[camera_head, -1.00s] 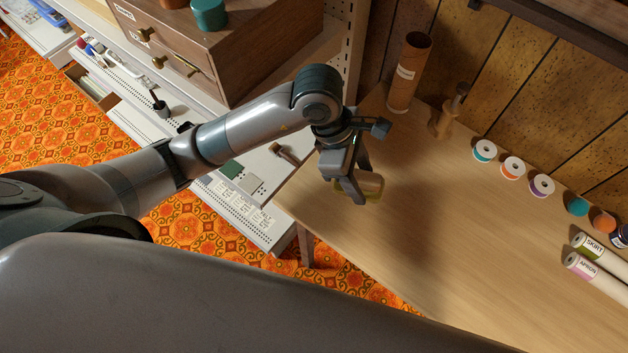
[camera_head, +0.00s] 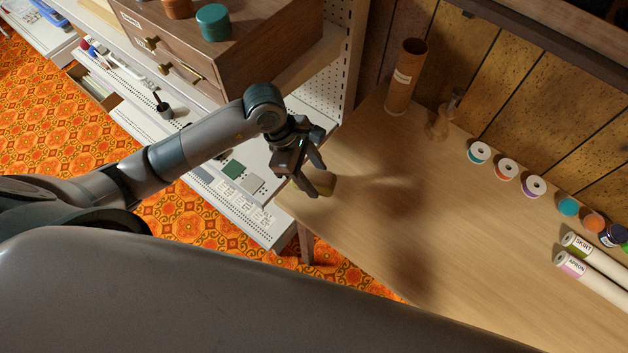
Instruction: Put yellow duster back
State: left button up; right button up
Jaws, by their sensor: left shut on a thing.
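My left gripper (camera_head: 317,180) is over the left end of the wooden table, near its edge. It is shut on a small yellowish-brown piece that appears to be the yellow duster (camera_head: 325,184). The fingers hide part of the duster, and I cannot tell whether it touches the table top. My right gripper is not in view.
A cardboard tube (camera_head: 404,78) and a small wooden stand (camera_head: 440,122) are at the table's back. Thread spools (camera_head: 507,169) and labelled rolls (camera_head: 590,255) line the right. A wooden drawer cabinet (camera_head: 240,50) stands on the shelf at left. The table's middle (camera_head: 400,210) is clear.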

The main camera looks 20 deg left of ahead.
aim_at(314, 184)
pick_arm(q)
jog(key=shift+f, duration=0.1)
notch_tip(314, 184, down, 3)
jog(key=shift+r+p, duration=0.1)
jog(key=shift+p, duration=0.6)
jog(key=shift+f, duration=0.5)
jog(key=shift+f, duration=0.15)
jog(key=o, duration=1)
